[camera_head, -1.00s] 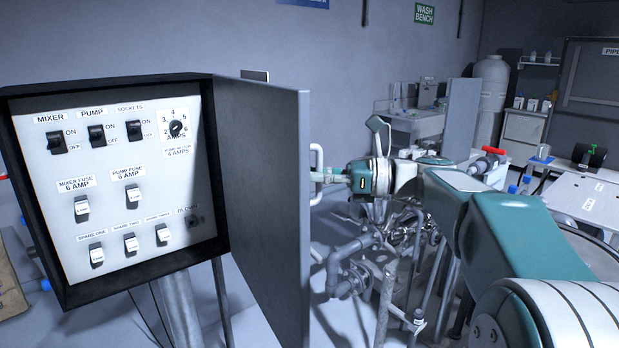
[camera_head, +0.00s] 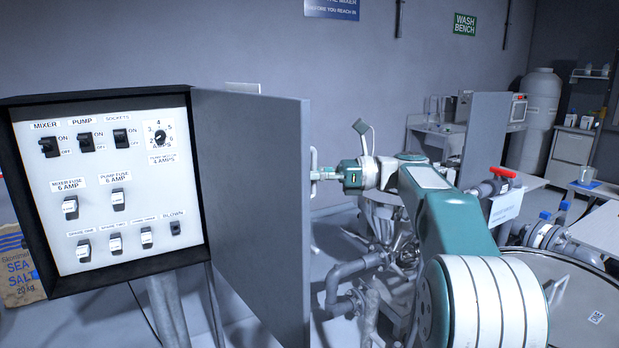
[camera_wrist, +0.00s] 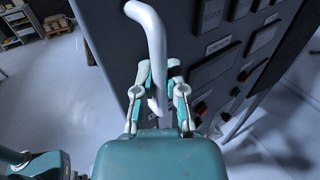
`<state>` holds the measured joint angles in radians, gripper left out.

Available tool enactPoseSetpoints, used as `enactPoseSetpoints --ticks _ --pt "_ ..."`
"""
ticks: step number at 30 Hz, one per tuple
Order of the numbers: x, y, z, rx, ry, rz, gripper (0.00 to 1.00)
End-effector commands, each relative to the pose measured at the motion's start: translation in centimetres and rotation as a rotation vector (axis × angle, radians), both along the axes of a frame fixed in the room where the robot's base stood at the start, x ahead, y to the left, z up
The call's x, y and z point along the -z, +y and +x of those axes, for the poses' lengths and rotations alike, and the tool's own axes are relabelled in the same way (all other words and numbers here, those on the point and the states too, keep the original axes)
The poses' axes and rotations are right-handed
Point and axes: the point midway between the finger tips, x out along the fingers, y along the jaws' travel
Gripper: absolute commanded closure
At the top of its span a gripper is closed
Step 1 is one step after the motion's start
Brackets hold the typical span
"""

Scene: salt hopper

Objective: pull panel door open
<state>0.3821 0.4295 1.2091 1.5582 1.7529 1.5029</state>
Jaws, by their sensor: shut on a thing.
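The panel door (camera_head: 255,200) is a grey slab standing swung out from the right side of the black-framed panel box (camera_head: 100,180). The box face is uncovered, with its switches and fuses in plain sight. A white bar handle (camera_head: 313,165) is on the door's right face, and it also shows large in the wrist view (camera_wrist: 149,35). My gripper (camera_head: 322,174) is at the handle. In the wrist view my gripper (camera_wrist: 160,95) has its two fingers on either side of the handle's lower part, shut on it.
Pipes and a valve (camera_head: 350,280) stand below and behind my arm. A round lidded vessel (camera_head: 575,300) is at the right. A salt sack (camera_head: 22,265) leans at the left of the box. Grey floor shows below the door.

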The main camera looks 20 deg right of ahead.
Motion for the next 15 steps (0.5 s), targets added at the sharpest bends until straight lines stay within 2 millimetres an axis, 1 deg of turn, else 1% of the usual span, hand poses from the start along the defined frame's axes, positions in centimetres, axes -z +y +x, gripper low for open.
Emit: enactPoseSetpoints --ticks 3,15 --pt "0.10 -0.35 0.26 -0.004 0.003 -0.001 1.00" --pt "0.07 -0.61 0.38 -0.006 0.003 0.000 1.00"
